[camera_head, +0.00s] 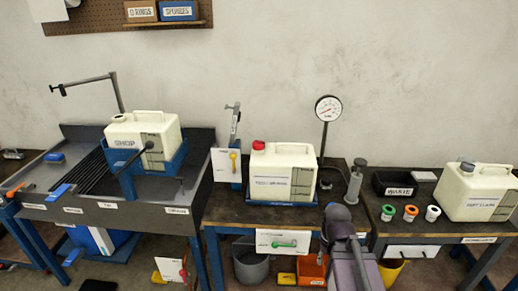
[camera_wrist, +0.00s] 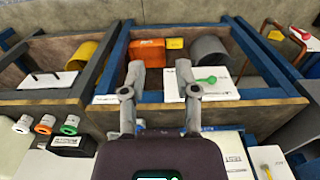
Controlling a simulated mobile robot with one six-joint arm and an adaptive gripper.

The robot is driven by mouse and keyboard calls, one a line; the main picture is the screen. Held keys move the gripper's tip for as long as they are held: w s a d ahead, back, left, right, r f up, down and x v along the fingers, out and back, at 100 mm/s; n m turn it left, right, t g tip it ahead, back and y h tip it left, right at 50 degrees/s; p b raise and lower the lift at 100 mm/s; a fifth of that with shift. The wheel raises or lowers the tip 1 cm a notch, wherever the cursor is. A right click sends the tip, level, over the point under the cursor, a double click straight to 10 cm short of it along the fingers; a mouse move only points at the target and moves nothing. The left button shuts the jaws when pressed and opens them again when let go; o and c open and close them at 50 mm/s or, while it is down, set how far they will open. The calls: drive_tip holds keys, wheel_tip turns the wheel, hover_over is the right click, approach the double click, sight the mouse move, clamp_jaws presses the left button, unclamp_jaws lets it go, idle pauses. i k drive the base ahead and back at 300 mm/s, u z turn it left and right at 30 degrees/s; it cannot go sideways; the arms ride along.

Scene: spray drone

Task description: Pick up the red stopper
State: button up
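No item is labelled as the red stopper. A red cap (camera_head: 258,145) sits on the neck of the middle white jug (camera_head: 291,165), which stands upright. An orange-red ringed round piece (camera_head: 410,212) stands between a green one (camera_head: 388,212) and a white one (camera_head: 433,213) on the right bench; it also shows in the wrist view (camera_wrist: 45,124). A small red piece (camera_head: 15,190) is at the far left. My gripper (camera_wrist: 160,70) is open and empty, with its fingers over the bench front, apart from these things. The red cap is not visible in the wrist view.
A gauge on a stand (camera_head: 328,108) and a grey cylinder (camera_head: 355,180) stand beside the middle jug. An orange bin (camera_head: 312,270) and a grey bucket (camera_head: 251,266) sit below.

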sight(257, 145)
drive_tip(key=u, duration=0.05)
drive_tip(key=i, duration=0.85)
drive_tip(key=u, duration=1.05)
